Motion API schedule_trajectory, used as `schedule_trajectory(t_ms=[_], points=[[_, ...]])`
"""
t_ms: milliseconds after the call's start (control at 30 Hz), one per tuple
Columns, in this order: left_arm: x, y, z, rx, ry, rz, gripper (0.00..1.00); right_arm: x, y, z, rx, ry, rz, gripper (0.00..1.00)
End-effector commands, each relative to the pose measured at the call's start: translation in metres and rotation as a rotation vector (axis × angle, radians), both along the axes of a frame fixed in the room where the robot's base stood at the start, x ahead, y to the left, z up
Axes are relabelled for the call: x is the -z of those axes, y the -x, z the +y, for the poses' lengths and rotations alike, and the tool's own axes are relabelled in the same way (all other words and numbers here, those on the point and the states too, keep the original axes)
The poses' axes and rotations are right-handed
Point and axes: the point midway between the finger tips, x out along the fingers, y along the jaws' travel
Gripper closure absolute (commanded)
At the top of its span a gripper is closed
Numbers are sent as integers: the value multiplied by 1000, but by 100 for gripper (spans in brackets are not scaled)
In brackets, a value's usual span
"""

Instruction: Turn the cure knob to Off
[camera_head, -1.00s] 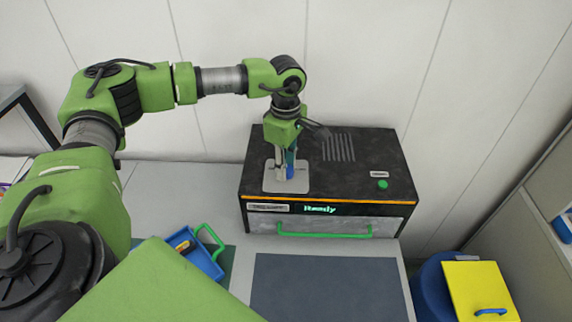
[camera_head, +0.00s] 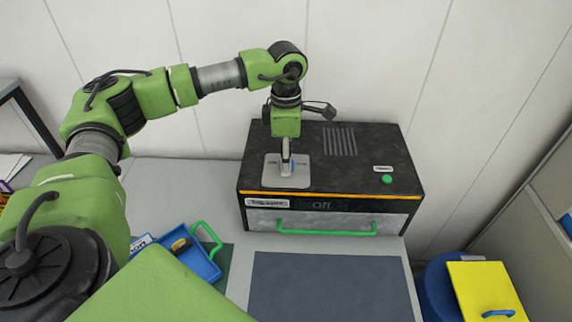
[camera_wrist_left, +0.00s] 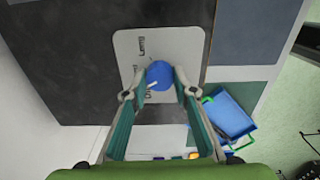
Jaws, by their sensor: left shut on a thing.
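The blue cure knob (camera_wrist_left: 160,75) sits on a light grey plate (camera_wrist_left: 191,44) on top of the black curing box (camera_head: 258,150). My left gripper (camera_head: 287,163) points down at the plate. In the left wrist view its two fingers are closed around the knob's sides. The knob's white pointer is turned to the lower left in that view. The plate's labels are partly covered and too small to read surely. The box's front display (camera_head: 322,206) is dim and reads "Off". My right gripper is not in view.
A green button (camera_head: 387,179) is on the box's right top. A drawer with a green handle (camera_head: 325,233) is shut below the display. A blue tray (camera_head: 205,268) holding a small item lies left of a bare dark mat (camera_head: 330,285). A yellow-lidded blue bin (camera_head: 485,285) stands right.

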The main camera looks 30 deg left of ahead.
Motion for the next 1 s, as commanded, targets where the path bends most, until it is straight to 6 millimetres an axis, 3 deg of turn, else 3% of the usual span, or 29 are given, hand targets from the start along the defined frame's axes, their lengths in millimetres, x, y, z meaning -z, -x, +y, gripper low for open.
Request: schedule_trajectory(t_ms=[500, 1000], points=[[0, -1, 0, -423, 0, -6, 96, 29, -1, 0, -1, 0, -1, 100], [-2, -2, 0, -569, 1, -7, 96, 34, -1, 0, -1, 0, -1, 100]])
